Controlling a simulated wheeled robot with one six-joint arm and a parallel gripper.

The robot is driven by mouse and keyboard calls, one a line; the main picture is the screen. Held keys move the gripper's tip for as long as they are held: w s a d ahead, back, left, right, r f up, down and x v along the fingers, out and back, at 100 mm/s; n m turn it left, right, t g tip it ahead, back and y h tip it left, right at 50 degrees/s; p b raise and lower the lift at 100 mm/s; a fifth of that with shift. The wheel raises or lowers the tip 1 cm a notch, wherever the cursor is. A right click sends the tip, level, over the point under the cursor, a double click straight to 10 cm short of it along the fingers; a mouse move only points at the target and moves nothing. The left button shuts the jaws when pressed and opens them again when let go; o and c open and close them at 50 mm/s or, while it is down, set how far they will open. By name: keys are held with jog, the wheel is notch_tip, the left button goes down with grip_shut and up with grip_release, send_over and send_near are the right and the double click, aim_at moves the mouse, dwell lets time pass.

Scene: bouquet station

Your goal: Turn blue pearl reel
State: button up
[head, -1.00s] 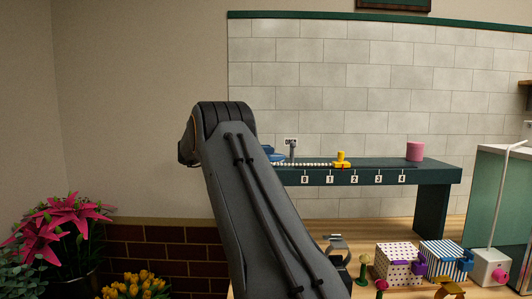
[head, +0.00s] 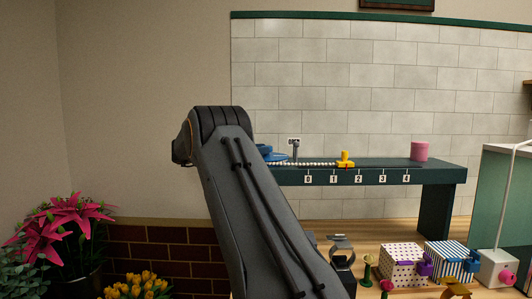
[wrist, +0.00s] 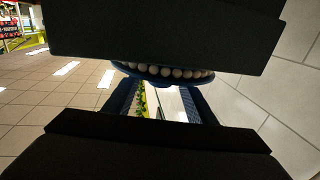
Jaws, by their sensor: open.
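The blue reel (head: 275,156) sits at the left end of a dark green raised shelf and is partly hidden behind my arm in the head view. A strand of white pearls (head: 315,164) runs right from it to a yellow marker (head: 345,159) between labels 1 and 2. In the wrist view, the blue rim of the reel (wrist: 122,68) and a row of pearls show between the two dark jaws of my gripper (wrist: 162,92). The jaws are apart. I cannot tell whether either touches the reel. My arm hides the gripper in the head view.
The dark green shelf (head: 440,174) carries labels 0 to 4. A grey post (head: 295,151) stands beside the reel, and a pink cylinder (head: 419,151) at the right. Below are a dotted box (head: 401,265) and a striped box (head: 450,258). Flowers (head: 70,225) stand at left.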

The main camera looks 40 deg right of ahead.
jog(key=shift+b+v, duration=0.65)
jog(key=shift+v, duration=1.75)
